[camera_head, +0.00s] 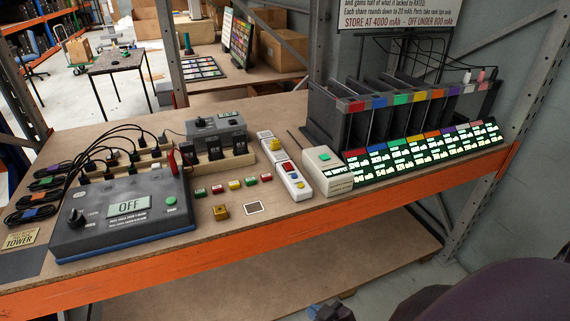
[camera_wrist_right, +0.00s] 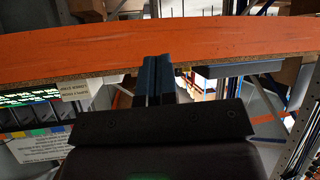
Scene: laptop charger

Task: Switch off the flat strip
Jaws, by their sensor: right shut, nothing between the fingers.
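A long white strip lies flat on the wooden bench in the head view. I cannot tell whether these parts are one piece, nor the switch's position. My right gripper (camera_head: 325,311) shows at the bottom of the head view, below and in front of the orange bench edge, apart from the strip. In the right wrist view its two dark blue fingers (camera_wrist_right: 159,75) are together and empty. My left gripper is not in view.
A grey box reading OFF (camera_head: 128,207) stands left on the bench. A white box with a green button (camera_head: 326,173) sits right of the strip, beside a dark rack (camera_head: 350,112) with coloured tabs. The orange beam (camera_head: 250,237) edges the bench; small coloured blocks lie near the strip.

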